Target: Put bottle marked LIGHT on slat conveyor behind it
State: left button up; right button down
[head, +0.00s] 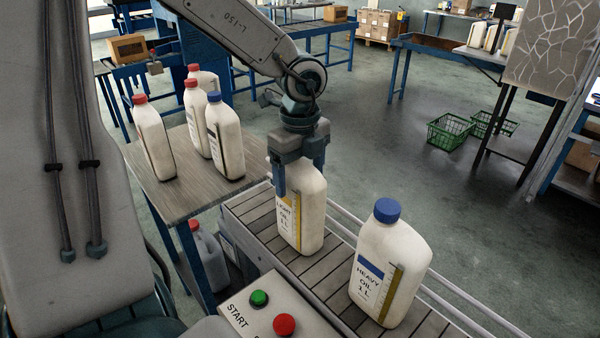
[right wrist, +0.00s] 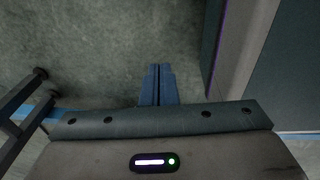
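The white bottle marked LIGHT (head: 301,222) is upright over the slat conveyor (head: 253,216) in the head view, its base at the slats. Whether it bears fully on them I cannot tell. My left gripper (head: 299,176) comes down from above with its blue fingers on either side of the bottle's upper part, seemingly shut on it. The gripper hides the cap. A bottle marked HEAVY (head: 387,268) with a blue cap stands on the conveyor to the right. My right gripper (right wrist: 158,84) is shut and empty over grey floor in the right wrist view.
Several white bottles with red or blue caps (head: 225,142) stand on the table (head: 180,195) at the left. A panel with a green START button (head: 259,298) and a red button (head: 284,324) is in front of the conveyor. A rail (head: 455,292) runs along its far side.

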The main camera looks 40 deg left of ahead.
pick_arm(q)
jog(key=shift+r, duration=0.15)
notch_tip(320, 180, up, 6)
jog(key=shift+w+r+p, duration=0.1)
jog(key=shift+r+p, duration=0.05)
jog(key=shift+p, duration=0.3)
notch_tip(320, 180, up, 4)
jog(key=p, duration=0.4)
jog(key=shift+r+p, duration=0.25)
jog(key=shift+p, duration=0.05)
jog(key=shift+r+p, duration=0.45)
jog(key=shift+p, duration=0.05)
jog(key=shift+r, duration=0.15)
